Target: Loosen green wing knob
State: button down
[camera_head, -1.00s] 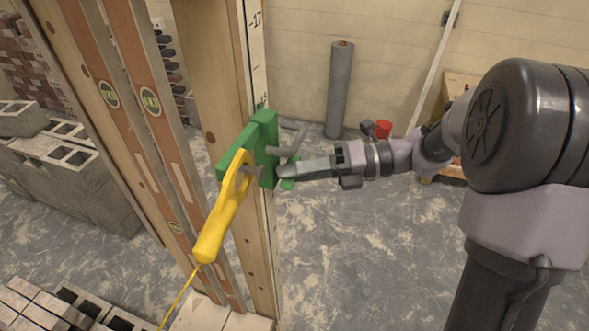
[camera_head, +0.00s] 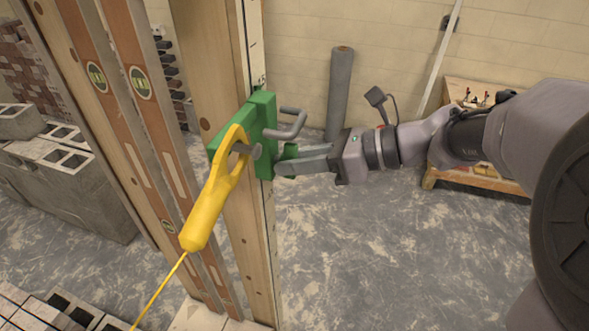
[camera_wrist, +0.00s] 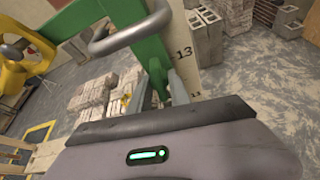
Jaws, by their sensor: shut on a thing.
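The green wing knob (camera_head: 287,153) sticks out from the right side of a green clamp block (camera_head: 262,118) on a wooden pole. My gripper (camera_head: 291,161) comes from the right and is shut on the knob, hiding part of it. In the wrist view the knob (camera_wrist: 158,78) stands between the grey fingers (camera_wrist: 153,98). A bent grey handle (camera_head: 292,124) sticks out of the block just above my fingers. It also shows in the wrist view (camera_wrist: 128,38).
A yellow line holder (camera_head: 207,208) hangs on the block's near side, its line running down left. The wooden pole (camera_head: 258,245) and spirit levels (camera_head: 118,72) stand left. A grey roll (camera_head: 340,90) and a wooden bench (camera_head: 470,187) stand behind. Floor right of the pole is clear.

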jog(key=shift+n+t+b, duration=0.4)
jog(key=shift+n+b, duration=0.3)
jog(key=shift+b, duration=0.2)
jog(key=c, duration=1.2)
grip_release()
jog(key=shift+c, duration=0.2)
jog(key=shift+d, duration=0.1)
